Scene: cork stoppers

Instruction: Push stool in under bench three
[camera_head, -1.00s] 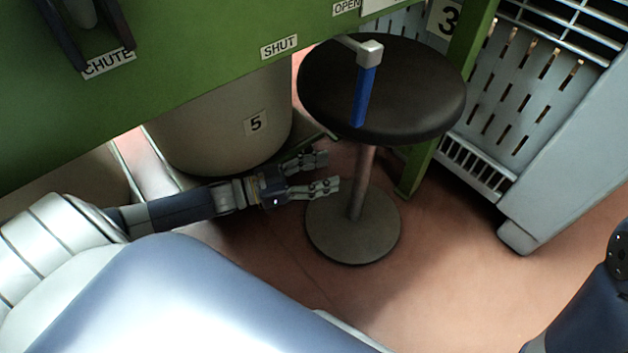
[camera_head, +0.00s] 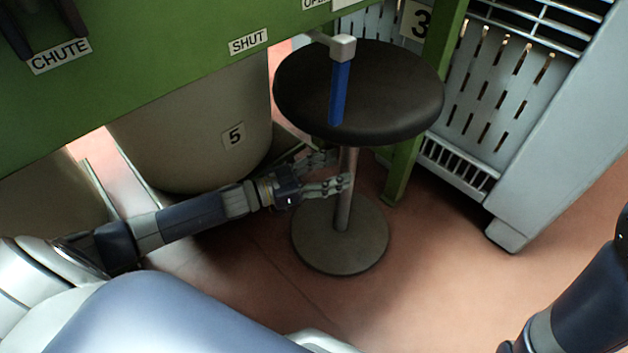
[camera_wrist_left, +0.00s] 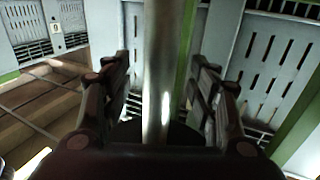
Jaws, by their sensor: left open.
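The stool has a round black seat (camera_head: 390,100), a thin metal post (camera_head: 346,205) and a round grey base (camera_head: 335,245) on the floor. It stands upright beside the green bench (camera_head: 130,90), close to a green leg by a "3" sign (camera_head: 416,20). My left gripper (camera_head: 335,172) is open, low at the post under the seat. In the left wrist view the post (camera_wrist_left: 158,75) stands between the two spread fingers (camera_wrist_left: 160,100); whether they touch it is unclear. My right arm shows at the lower right edge, its gripper out of view.
A blue-handled lever (camera_head: 339,90) sticks out from the bench over the seat. A beige bin marked 5 (camera_head: 195,135) stands left of the stool. A grey slatted cabinet (camera_head: 540,140) stands at the right. The reddish floor in front is clear.

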